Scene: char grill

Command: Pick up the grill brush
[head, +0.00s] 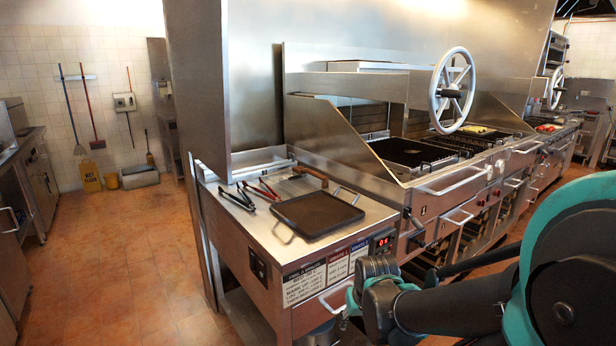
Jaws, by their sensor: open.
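A brown wooden handle, which looks like the grill brush (311,174), lies on the steel counter (215,200) behind a dark flat griddle tray (318,213). Its head is not clearly visible; the far end is small and partly hidden behind the tray. My gripper (347,312) is at the lower right, in front of the counter's front face, below the counter top. It is open, well apart from the brush, and its fingers are small and partly hidden by my arm.
Black tongs (238,197) and red-handled tongs (263,189) lie left of the tray. The grill (410,152) with a large handwheel (452,90) stands right.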

